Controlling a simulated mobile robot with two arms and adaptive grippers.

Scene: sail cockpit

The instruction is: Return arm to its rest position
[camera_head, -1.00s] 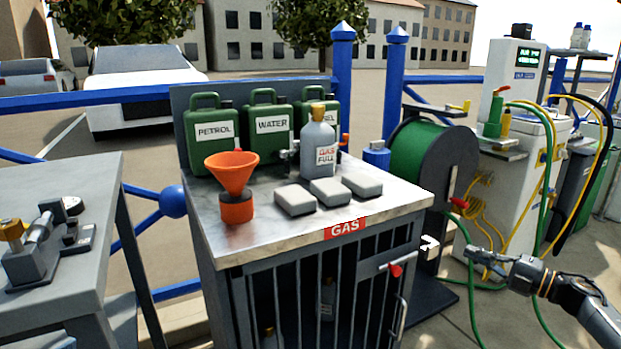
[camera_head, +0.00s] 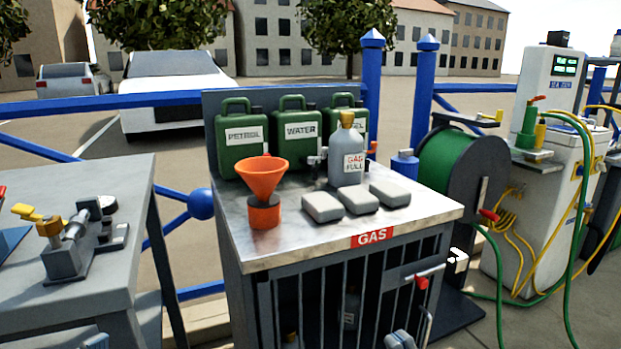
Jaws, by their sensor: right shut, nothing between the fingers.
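My left gripper is not in view.
On the cabinet stand an orange funnel (camera_head: 263,180), a gas bottle (camera_head: 347,155), three grey blocks (camera_head: 358,201) and green cans (camera_head: 297,131). A red-tipped handle (camera_head: 421,283) projects from its front. A grey bench (camera_head: 120,190) stands left, a hose reel (camera_head: 460,165) right.

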